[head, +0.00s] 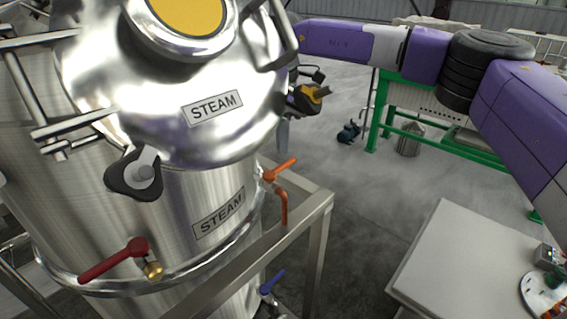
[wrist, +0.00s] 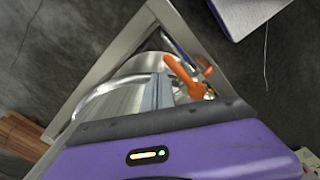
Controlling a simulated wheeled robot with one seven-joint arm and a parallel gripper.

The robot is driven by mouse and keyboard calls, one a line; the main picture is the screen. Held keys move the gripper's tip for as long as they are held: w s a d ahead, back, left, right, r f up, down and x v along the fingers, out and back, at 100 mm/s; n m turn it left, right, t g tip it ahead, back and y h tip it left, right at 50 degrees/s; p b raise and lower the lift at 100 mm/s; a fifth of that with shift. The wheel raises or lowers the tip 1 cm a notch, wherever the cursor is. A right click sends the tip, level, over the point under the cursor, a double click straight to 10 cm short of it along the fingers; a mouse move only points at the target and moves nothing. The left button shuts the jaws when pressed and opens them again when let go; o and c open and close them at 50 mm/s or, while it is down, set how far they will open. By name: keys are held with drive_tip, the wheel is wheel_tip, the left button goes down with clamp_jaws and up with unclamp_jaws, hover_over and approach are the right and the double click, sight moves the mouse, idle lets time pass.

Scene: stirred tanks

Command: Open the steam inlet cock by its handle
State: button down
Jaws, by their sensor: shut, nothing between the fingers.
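A cock with an orange lever (head: 281,169) sits on the right side of the steel tank (head: 190,185), beside the lower STEAM label (head: 219,214). An orange spout hangs below it. It also shows in the wrist view (wrist: 184,76), just right of my fingers. A red-handled cock (head: 115,260) with a brass end is at the tank's front left, and a blue-handled one (head: 272,282) is lower right. My gripper (head: 283,143) is behind the tank's right edge, above the orange lever. Its fingers (wrist: 161,84) are shut and empty, apart from the lever.
A steel frame rail (head: 270,238) runs round the tank near the orange cock. A black knob-like fitting (head: 135,175) and bars stick out at left. A pale table (head: 455,270) is at lower right, and a green bench (head: 420,140) stands behind. Floor between them is clear.

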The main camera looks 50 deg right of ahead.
sight(292, 161)
drive_tip(key=shift+f, duration=0.2)
drive_tip(key=shift+f+b, duration=0.3)
drive_tip(key=shift+f, duration=0.05)
drive_tip(key=shift+f+b, duration=0.85)
drive_tip(key=shift+f, duration=0.45)
drive_tip(key=shift+s+d+b, duration=0.1)
drive_tip(key=shift+s+b, duration=0.5)
drive_tip(key=shift+s, duration=1.45)
drive_tip(key=shift+w, duration=0.4)
drive_tip(key=shift+r, duration=0.15)
drive_tip(key=shift+r+p, duration=1.7)
drive_tip(key=shift+r, duration=1.75)
drive_tip(key=shift+f, duration=0.1)
